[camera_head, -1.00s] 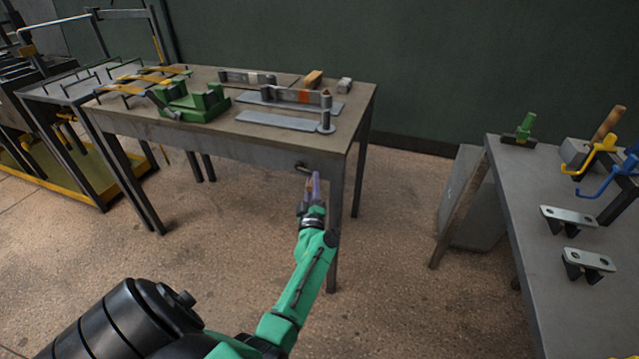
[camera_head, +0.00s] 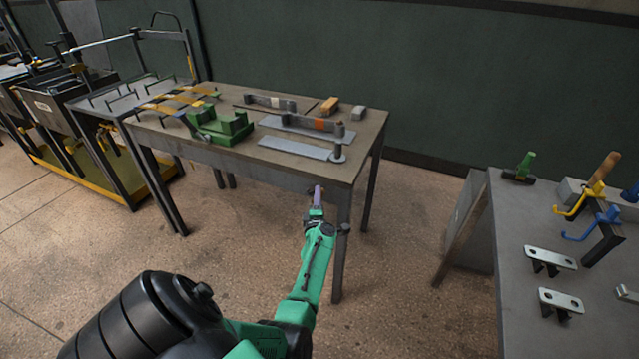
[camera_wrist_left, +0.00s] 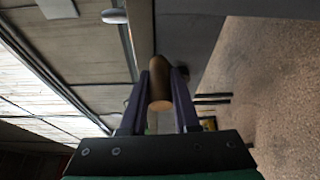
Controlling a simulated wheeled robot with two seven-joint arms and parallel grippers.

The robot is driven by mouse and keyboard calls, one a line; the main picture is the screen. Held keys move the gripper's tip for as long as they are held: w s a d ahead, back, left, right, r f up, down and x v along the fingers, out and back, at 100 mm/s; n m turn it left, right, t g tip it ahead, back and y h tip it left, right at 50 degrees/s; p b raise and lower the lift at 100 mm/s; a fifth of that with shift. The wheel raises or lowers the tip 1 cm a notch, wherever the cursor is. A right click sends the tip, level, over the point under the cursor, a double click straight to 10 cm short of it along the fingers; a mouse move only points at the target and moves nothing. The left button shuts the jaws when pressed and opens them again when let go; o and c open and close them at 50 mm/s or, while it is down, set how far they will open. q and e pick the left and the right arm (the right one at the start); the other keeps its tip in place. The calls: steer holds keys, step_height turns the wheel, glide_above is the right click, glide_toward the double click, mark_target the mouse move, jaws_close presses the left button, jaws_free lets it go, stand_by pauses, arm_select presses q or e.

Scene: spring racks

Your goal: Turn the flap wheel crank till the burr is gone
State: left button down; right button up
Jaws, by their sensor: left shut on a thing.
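My left gripper (camera_head: 318,195) is at the front edge of the wooden-topped table (camera_head: 295,168), near its right front leg. In the left wrist view, its two purple fingers (camera_wrist_left: 160,95) are shut on a brown, rounded handle (camera_wrist_left: 160,88), which I take to be the crank's. In the head view, only a small dark part of the crank (camera_head: 311,190) shows beside the fingertips. The rest of it is hidden. I cannot make out the flap wheel or any burr for certain. My right gripper is not in view.
On the table stand a green fixture (camera_head: 218,127), a flat grey plate with a post (camera_head: 295,147), a bar with an orange patch (camera_head: 312,123) and small blocks. A grey bench (camera_head: 520,225) with hooks and brackets stands at right. Bare floor lies between.

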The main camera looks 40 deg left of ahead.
arm_select(q)
steer(key=shift+a+r, duration=0.15)
steer(key=shift+r, duration=0.2)
